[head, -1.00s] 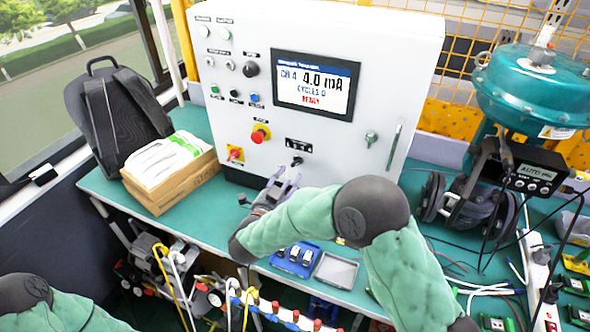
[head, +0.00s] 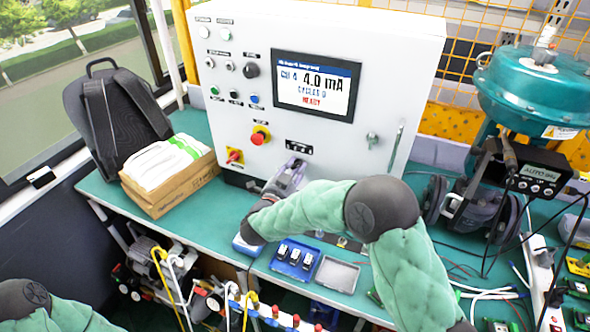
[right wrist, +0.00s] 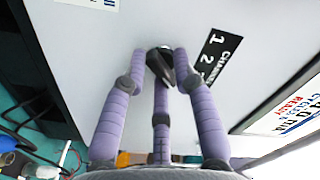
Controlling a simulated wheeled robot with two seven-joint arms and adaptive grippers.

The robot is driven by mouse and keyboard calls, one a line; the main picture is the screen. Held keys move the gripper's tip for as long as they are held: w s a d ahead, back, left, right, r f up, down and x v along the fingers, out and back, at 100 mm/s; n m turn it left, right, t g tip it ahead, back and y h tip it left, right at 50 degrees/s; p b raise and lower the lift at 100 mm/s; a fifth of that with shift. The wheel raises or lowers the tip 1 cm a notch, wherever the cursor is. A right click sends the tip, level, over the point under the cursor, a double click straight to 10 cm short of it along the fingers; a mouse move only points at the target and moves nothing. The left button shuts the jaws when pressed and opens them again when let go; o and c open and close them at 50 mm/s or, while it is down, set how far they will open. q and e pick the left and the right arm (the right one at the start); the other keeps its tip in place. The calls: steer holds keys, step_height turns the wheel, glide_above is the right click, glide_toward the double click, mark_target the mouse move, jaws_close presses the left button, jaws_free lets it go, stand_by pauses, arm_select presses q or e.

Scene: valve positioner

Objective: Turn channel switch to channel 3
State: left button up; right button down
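The channel switch is a small black knob (right wrist: 160,62) on the white control box (head: 400,60), under a black "CHANNEL" label (right wrist: 212,62) that also shows in the head view (head: 299,147). My right gripper (head: 292,172) is at the switch; its purple fingers in the right wrist view (right wrist: 160,55) stand around the knob, two beside it and one between. They are very close to the knob, but I cannot tell whether they press on it. In the head view the gripper hides the knob. The box's screen (head: 315,85) reads CH 4, 4.0 mA, READY. My left gripper is out of view.
A latch (head: 372,140) and handle (head: 395,147) are to the right.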

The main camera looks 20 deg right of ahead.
steer(key=shift+s+f, duration=0.1)
steer(key=shift+f, duration=0.05)
steer(key=shift+s+d+n+p, duration=0.1)
steer(key=shift+d+n+p, duration=0.05)
steer(key=shift+n+p, duration=2.95)
steer(key=shift+f, duration=0.1)
